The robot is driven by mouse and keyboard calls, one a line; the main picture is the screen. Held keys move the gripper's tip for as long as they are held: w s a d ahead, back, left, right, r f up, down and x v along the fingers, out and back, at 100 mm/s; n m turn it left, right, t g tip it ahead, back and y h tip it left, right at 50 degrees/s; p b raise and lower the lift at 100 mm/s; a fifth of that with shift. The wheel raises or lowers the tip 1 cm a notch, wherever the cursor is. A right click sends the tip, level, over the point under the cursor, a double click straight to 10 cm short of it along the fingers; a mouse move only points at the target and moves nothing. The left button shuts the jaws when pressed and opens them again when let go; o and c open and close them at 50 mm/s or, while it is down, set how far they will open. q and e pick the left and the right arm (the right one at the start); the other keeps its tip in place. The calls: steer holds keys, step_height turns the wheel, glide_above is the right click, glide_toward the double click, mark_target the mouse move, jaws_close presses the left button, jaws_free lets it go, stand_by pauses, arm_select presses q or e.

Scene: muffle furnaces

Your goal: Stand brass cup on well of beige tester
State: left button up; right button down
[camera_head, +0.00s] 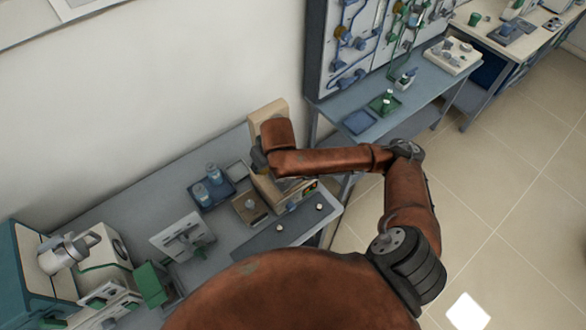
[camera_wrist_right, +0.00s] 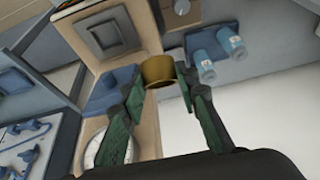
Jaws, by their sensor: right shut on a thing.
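A brass cup (camera_wrist_right: 158,72) is between the green fingers of my right gripper (camera_wrist_right: 158,80) in the right wrist view, and the gripper is shut on it. The beige tester (camera_wrist_right: 72,30) lies beyond and to the left of the cup there, with a grey square pad (camera_wrist_right: 107,36) and a blue part (camera_wrist_right: 110,92). In the head view the beige tester (camera_head: 268,112) stands at the bench's right end, partly covered by my right arm. The cup is hidden there. I cannot clearly tell the well or the gap below the cup. My left gripper is out of view.
Two blue-labelled bottles (camera_head: 208,180) stand on a blue tray left of the tester. A dark flat panel (camera_head: 270,238) lies in front. The wall rises behind.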

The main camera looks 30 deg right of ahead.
steer(key=s+d+n+y+p, duration=0.1)
steer(key=s+d+n+p, duration=0.3)
steer(key=s+p, duration=0.55)
steer(key=w+d+f, duration=0.2)
steer(key=w+f, duration=0.1)
steer(key=w+d+f, duration=0.2)
steer(key=w+f, duration=0.1)
steer(key=w, duration=0.1)
steer(key=w+d+f, duration=0.2)
steer(key=w+f, duration=0.1)
steer(key=f, duration=0.1)
steer(key=shift+w+d+f+b, duration=0.1)
steer(key=shift+w+d+b, duration=0.2)
steer(key=shift+b, duration=0.1)
steer(key=shift+w+f+p, duration=0.15)
steer(key=shift+f+p, duration=0.25)
steer(key=shift+f, duration=1.4)
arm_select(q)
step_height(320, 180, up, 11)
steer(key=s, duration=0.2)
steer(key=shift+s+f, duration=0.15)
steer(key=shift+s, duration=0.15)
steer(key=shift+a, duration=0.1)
arm_select(e)
steer(key=shift+f, duration=0.1)
